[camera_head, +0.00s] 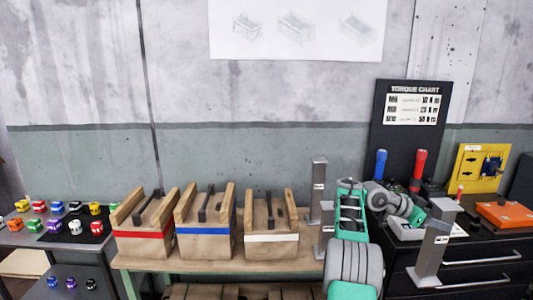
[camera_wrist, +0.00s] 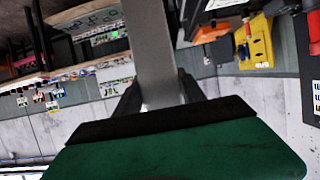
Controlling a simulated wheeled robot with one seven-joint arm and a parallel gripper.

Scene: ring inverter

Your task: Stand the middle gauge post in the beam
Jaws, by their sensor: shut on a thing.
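A grey metal gauge post (camera_head: 432,255) with a wider square head is held in my gripper (camera_head: 424,226), slightly tilted, in front of the black drawer cabinet. In the wrist view the post (camera_wrist: 156,50) runs up between the two dark fingers of my gripper (camera_wrist: 158,97), which are shut on it. A tall grey post (camera_head: 318,188) stands upright at the right end of the bench. A shorter grey post (camera_head: 325,238) stands just in front of it, partly hidden by my arm. I cannot pick out the beam in either view.
Wooden boxes with red (camera_head: 145,235), blue (camera_head: 205,230) and white (camera_head: 272,238) stripes stand on the bench (camera_head: 185,265). Small toy cars fill the left table. The black cabinet (camera_head: 480,255) carries a torque chart board (camera_head: 408,125), an orange case (camera_head: 505,215) and a yellow panel (camera_head: 482,167).

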